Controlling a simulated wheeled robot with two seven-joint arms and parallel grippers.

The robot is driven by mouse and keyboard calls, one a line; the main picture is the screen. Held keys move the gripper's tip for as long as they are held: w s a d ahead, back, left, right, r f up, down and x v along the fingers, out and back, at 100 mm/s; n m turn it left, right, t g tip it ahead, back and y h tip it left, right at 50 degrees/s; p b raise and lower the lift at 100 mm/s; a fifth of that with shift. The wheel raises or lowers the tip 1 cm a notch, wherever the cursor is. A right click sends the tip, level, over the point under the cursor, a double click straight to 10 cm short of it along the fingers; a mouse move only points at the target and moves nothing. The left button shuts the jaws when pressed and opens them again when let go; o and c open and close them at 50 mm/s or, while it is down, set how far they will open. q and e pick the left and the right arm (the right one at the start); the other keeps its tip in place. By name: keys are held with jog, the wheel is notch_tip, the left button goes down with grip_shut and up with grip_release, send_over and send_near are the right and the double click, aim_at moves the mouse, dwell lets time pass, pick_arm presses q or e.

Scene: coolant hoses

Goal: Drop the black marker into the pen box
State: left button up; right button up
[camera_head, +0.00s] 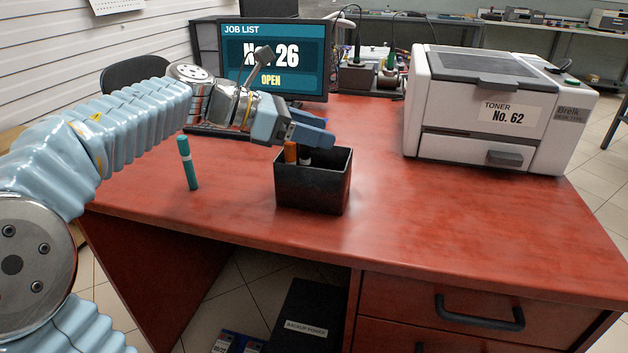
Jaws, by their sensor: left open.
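The pen box (312,193) is a black open-topped box near the front of the red desk. An orange marker (291,152) stands in it, its top showing above the rim. Beside it a small pale and dark end (305,158) shows inside the box, partly hidden under my gripper; I cannot tell whether it is the black marker. No other black marker is visible. My left gripper (326,129) is open just above the box's back part, its fingers pointing right, with nothing seen between them. My right gripper is out of view.
A monitor (285,58) stands behind my left arm. A large printer (490,110) fills the right rear. The desk front between box and printer is clear.

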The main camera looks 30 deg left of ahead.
pick_arm(q)
jog(key=v, duration=1.3)
jog(key=shift+s+a, duration=0.25)
jog(key=shift+r, duration=0.1)
